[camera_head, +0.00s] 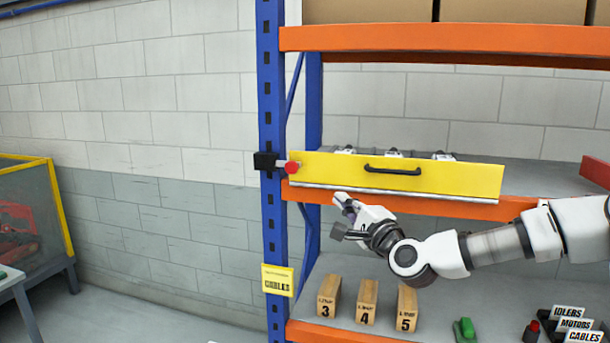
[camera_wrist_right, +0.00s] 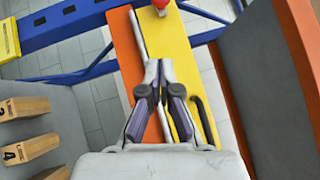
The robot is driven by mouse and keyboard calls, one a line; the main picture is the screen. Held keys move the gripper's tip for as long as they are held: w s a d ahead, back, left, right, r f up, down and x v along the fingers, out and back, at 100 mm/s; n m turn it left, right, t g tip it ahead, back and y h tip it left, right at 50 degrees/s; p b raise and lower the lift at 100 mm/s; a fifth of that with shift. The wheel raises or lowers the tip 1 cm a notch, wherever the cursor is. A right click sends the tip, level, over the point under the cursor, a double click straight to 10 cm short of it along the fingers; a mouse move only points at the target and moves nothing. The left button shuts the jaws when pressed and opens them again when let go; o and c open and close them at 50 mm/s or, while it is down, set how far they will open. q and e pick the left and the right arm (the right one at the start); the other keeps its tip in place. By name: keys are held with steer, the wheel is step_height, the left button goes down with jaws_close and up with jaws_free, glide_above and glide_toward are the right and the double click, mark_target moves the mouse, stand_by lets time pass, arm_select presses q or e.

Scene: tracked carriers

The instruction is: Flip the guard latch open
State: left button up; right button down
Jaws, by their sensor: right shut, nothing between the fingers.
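The yellow guard panel (camera_head: 400,176) with a black handle (camera_head: 392,171) stands upright along the front of the shelf. A red knob (camera_head: 292,168) sits at its left end, beside a black block (camera_head: 265,161) on the blue post; this looks like the latch. In the right wrist view the red knob (camera_wrist_right: 161,4) shows at the top edge, partly cut off. My right gripper (camera_head: 342,215) is below the panel's lower edge, right of and lower than the knob, apart from it. In the wrist view its fingers (camera_wrist_right: 159,68) are together and empty. My left gripper is not in view.
The orange shelf beam (camera_head: 480,207) runs under the panel. Wooden blocks (camera_head: 367,301) numbered 3, 4 and 5 stand on the lower shelf.

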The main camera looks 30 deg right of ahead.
steer(key=shift+f+b+x, duration=0.2)
steer(key=shift+b+x, duration=1)
steer(key=shift+b, duration=1.95)
steer(key=b, duration=0.4)
glide_toward(298, 168)
steer(key=w+d, duration=0.4)
steer(key=w+a+p, duration=0.1)
steer(key=w+a, duration=0.1)
steer(key=shift+w+a+r+p, duration=0.15)
steer(key=shift+w+r+p, duration=0.15)
steer(key=shift+r+p, duration=0.05)
steer(key=shift+w+a, duration=0.1)
steer(key=shift+a, duration=0.2)
steer(key=shift+d+f, duration=0.1)
steer(key=shift+d, duration=0.05)
